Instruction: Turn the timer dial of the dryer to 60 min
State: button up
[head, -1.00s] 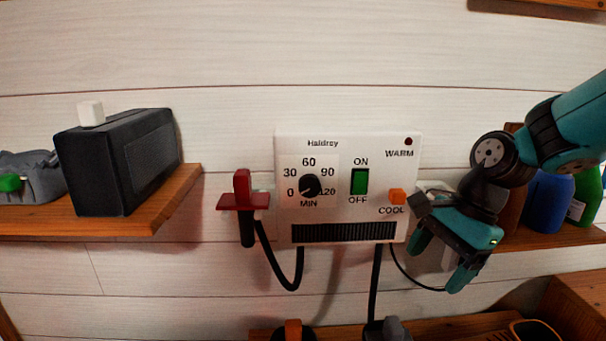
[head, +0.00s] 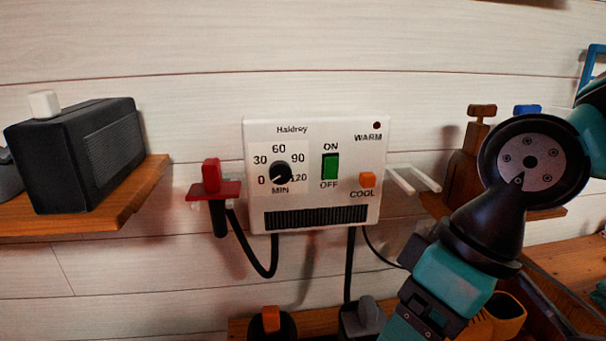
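The dryer (head: 315,205) is a white wall box with a black vent grille at its bottom. Its black timer dial (head: 282,172) sits at the left of its face, ringed by the marks 0, 30, 60, 90 and 120. The white pointer on the dial appears to point to the lower left, near 0; the 60 is straight above the dial. My gripper (head: 405,328) is at the lower right, below and to the right of the dryer, away from the dial. It points down and its fingertips are cut off by the frame, so its opening does not show.
A green switch (head: 330,166) and an orange button (head: 367,179) sit right of the dial. A red holder (head: 214,188) with a black hose is at the dryer's left. White prongs (head: 413,179) are at its right. A dark box (head: 78,150) stands on the left shelf. The space before the dial is clear.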

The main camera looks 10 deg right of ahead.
aim_at(279, 172)
jog(key=k, duration=1)
jog(key=u, duration=1.25)
jog(key=i, duration=0.85)
jog(key=z, duration=1.8)
